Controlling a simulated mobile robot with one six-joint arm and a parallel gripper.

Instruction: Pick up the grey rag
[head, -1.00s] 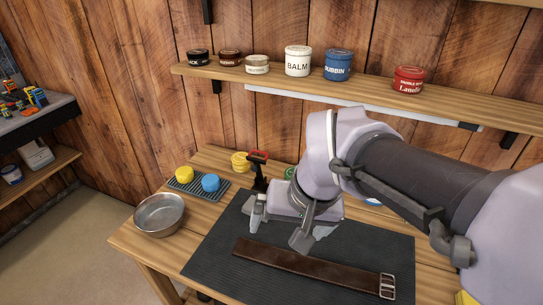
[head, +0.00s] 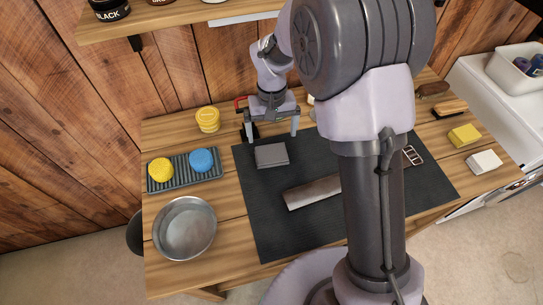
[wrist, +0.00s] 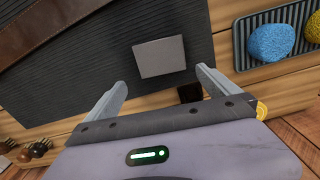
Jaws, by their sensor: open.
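The grey rag (head: 271,154) is a flat, folded square on the dark ribbed mat (head: 262,215), near the mat's back left corner in the head view. It also shows in the wrist view (wrist: 160,57), just beyond the fingertips and between their lines. My gripper (head: 272,134) is open and empty, with its fingers apart, on the back side of the rag. The wrist view shows both fingers (wrist: 161,82) clear of the rag. Their exact height above the mat is hard to tell.
A brown leather strap (head: 312,192) lies on the mat, partly hidden by my arm. A red-and-black stand (head: 243,118) is close beside the gripper. A tray with sponges (head: 186,184), a metal bowl (head: 185,228) and a yellow tin (head: 207,119) stand left.

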